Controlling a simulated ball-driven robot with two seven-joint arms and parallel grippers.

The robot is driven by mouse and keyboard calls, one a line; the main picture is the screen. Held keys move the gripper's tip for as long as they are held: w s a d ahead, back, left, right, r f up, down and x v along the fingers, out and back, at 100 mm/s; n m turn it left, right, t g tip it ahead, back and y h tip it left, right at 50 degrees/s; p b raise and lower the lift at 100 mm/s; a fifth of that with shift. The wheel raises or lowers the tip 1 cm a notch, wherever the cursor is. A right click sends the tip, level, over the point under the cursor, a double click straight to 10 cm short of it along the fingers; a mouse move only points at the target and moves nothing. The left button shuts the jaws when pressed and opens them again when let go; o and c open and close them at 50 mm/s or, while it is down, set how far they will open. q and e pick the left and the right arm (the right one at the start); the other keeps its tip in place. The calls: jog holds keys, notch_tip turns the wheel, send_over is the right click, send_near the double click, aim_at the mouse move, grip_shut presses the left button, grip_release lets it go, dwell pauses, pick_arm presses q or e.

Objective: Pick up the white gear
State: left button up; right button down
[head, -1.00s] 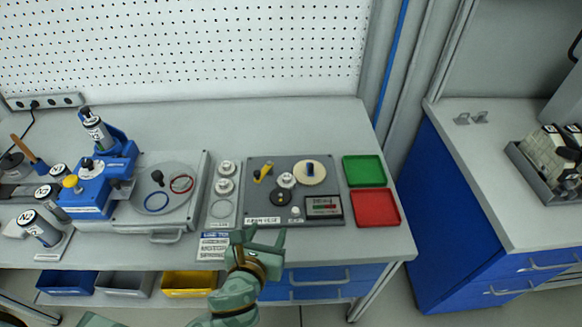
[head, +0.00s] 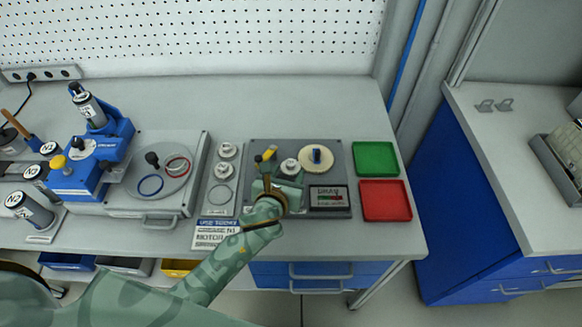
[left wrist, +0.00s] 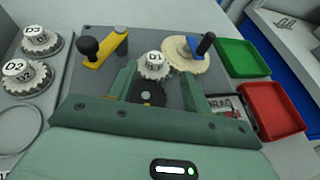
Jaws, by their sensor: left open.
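A small white gear (head: 290,167) with a labelled hub stands on the dark grey board (head: 330,148). In the left wrist view the white gear (left wrist: 153,63) shows just beyond and between my fingers, with a dark gear (left wrist: 150,93) nearer me. My left gripper (head: 278,184) is open and empty over the front of the board; I cannot tell its height above it. More white gears, marked D2 (left wrist: 24,74) and D3 (left wrist: 40,41), sit on a strip left of the board. My right gripper is not in view.
A cream gear (head: 316,158) with a blue handle and a yellow crank (head: 266,155) flank the white gear. A small display (head: 328,197) sits at the board's front right. Green (head: 376,158) and red (head: 386,200) trays lie to the right. A blue machine (head: 92,165) stands left.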

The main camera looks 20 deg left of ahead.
aim_at(290, 165)
pick_arm(q)
jog(key=x, duration=0.1)
jog(key=b+x, duration=0.1)
jog(key=x, duration=0.2)
jog(key=shift+a+f, duration=0.25)
jog(key=shift+a, duration=0.05)
jog(key=shift+w+f+b, duration=0.1)
jog(key=shift+w+b, duration=0.2)
jog(key=shift+w, duration=0.15)
jog(key=shift+s, duration=0.1)
jog(key=shift+c, duration=0.7)
jog(key=c, duration=0.9)
jog(key=shift+r, duration=0.25)
